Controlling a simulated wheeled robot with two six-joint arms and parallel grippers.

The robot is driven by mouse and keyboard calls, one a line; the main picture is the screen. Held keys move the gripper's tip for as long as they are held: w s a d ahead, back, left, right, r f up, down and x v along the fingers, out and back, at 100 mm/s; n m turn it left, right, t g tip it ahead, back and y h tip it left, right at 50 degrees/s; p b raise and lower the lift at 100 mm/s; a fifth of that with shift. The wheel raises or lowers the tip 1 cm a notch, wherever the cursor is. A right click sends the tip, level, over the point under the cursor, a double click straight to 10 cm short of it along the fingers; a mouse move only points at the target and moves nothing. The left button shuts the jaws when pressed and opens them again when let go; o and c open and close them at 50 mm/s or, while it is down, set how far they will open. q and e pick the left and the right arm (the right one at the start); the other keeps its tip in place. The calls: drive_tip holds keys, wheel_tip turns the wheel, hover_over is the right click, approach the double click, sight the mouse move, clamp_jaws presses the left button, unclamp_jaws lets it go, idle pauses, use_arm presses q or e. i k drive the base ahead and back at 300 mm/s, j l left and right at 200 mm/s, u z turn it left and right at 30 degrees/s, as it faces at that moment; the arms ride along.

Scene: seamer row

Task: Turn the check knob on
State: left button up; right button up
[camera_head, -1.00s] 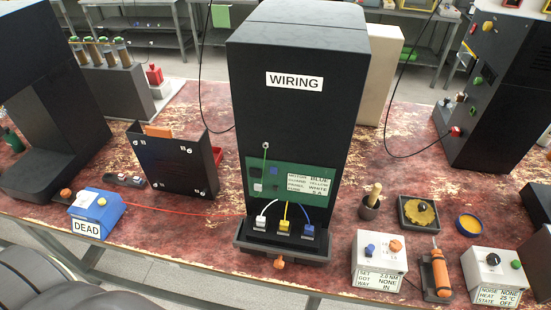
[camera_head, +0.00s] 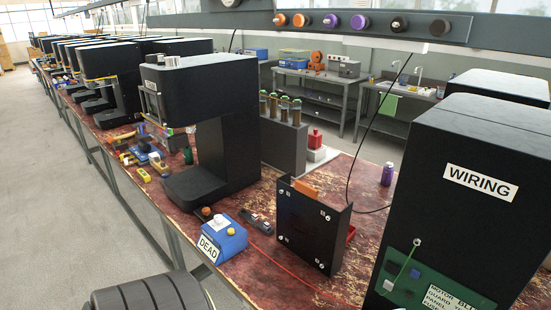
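No label in view reads "check", so I cannot tell for certain which knob is the check knob. A blue box (camera_head: 223,240) with a white "DEAD" plate (camera_head: 208,249) stands near the bench's front edge. It has a pale knob (camera_head: 220,220) on top and a small yellow part (camera_head: 231,231). An orange knob (camera_head: 206,211) sits just behind its left side. A red wire runs from the box toward the black cabinet marked "WIRING" (camera_head: 480,182). Neither of my grippers is in view.
A black press-like machine (camera_head: 225,150) stands behind the box. A dark upright panel with white corner fixings (camera_head: 308,232) is to its right. More machines line the bench at left. The aisle floor (camera_head: 70,200) is clear. A dark ribbed object (camera_head: 150,295) is cut off below.

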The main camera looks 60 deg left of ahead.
sight(218, 219)
drive_tip(key=u, duration=2.25)
drive_tip(key=i+j, duration=0.3)
drive_tip(key=j, duration=0.15)
drive_tip(key=i+j, duration=0.35)
drive_tip(key=j, duration=0.1)
